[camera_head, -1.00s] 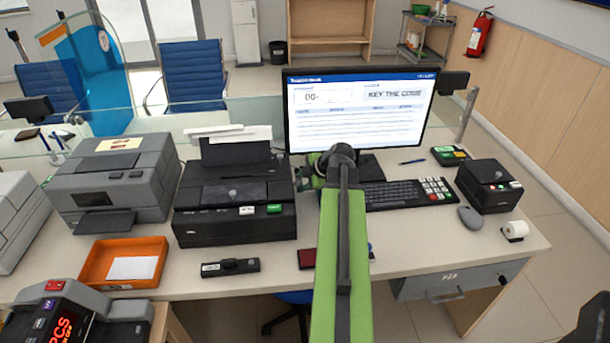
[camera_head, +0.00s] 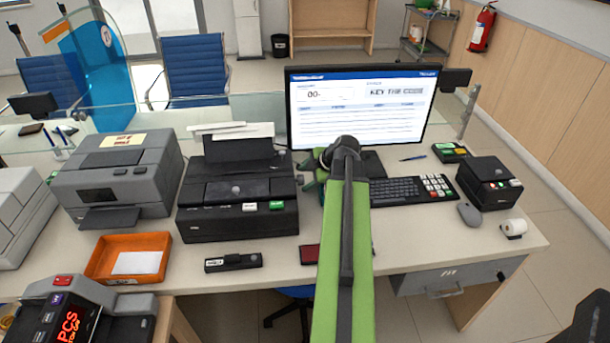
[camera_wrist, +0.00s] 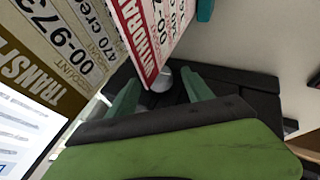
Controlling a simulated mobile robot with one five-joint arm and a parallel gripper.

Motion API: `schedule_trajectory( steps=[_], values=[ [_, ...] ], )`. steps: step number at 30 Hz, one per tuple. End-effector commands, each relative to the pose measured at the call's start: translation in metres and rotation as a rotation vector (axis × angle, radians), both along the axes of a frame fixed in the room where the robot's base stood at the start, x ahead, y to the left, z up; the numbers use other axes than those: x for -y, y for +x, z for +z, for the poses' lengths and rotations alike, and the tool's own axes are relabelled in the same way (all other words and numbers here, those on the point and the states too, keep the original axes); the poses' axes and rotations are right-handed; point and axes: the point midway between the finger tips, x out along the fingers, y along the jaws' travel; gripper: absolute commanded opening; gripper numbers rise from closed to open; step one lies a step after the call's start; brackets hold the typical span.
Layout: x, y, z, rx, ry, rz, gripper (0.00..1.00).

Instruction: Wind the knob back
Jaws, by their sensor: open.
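A black slip printer (camera_head: 237,205) stands on the counter, left of the monitor. A small grey round knob (camera_wrist: 162,81) shows in the wrist view against its dark body. My gripper (camera_wrist: 161,92) is open, with one teal finger on each side of the knob. Whether either finger touches it I cannot tell. In the head view my gripper (camera_head: 312,182) is at the printer's right side, mostly hidden behind my green arm. Printed slips stick up at the printer's back; a red-printed withdrawal slip (camera_wrist: 150,30) and a brown-printed transfer slip (camera_wrist: 45,60) fill the wrist view's upper left.
The monitor (camera_head: 360,105) reads "KEY THE CODE", with a keyboard (camera_head: 397,190) right of my arm. A grey machine (camera_head: 118,180) and an orange tray (camera_head: 160,240) stand left of the printer. A black stapler-like item (camera_head: 233,262) lies in front.

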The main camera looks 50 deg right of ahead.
Motion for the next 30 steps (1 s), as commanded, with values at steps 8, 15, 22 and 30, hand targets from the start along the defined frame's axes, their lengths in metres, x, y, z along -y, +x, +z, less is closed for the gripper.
schedule_trajectory(
  steps=[8, 15, 22, 30],
  values=[
    [0.001, -0.050, 0.075, 0.000, 0.001, -0.003, 0.59],
    [0.003, -0.083, 0.114, 0.000, 0.001, -0.002, 0.59],
    [0.004, -0.094, 0.123, 0.001, 0.001, 0.001, 0.59],
    [0.003, -0.093, 0.121, 0.000, 0.001, 0.003, 0.59]
  ],
)
